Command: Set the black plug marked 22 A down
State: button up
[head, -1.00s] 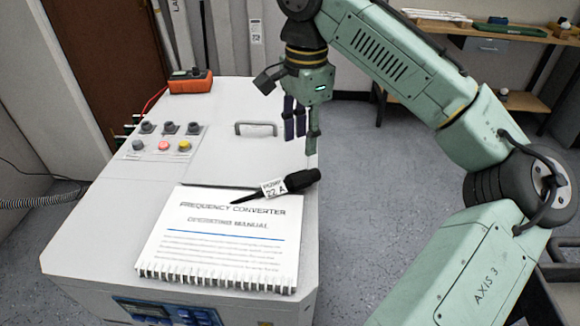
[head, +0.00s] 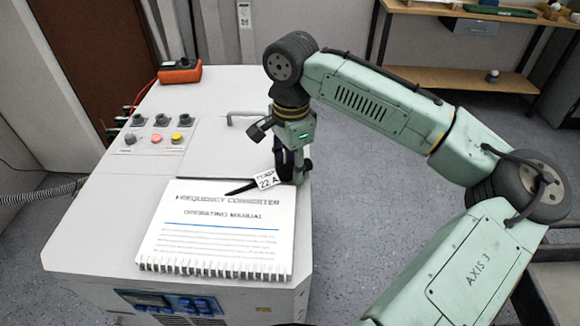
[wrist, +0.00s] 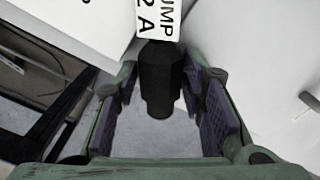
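The black plug (head: 240,190) has a white tag (head: 267,179) reading 22 A. It lies at the top right corner of the operating manual (head: 215,240), on the white cabinet near its right edge. My gripper (head: 298,176) is down over the plug's thick end, which it mostly hides in the head view. Grey floor shows below that end.
The cabinet top (head: 90,215) carries a handle (head: 250,115), buttons and knobs (head: 155,138), and an orange meter (head: 180,71) at the back. Bare cabinet top lies left of the manual. A wooden shelf unit (head: 470,75) stands far right.

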jog(key=shift+c, duration=0.3)
jog(key=c, duration=0.8)
grip_shut()
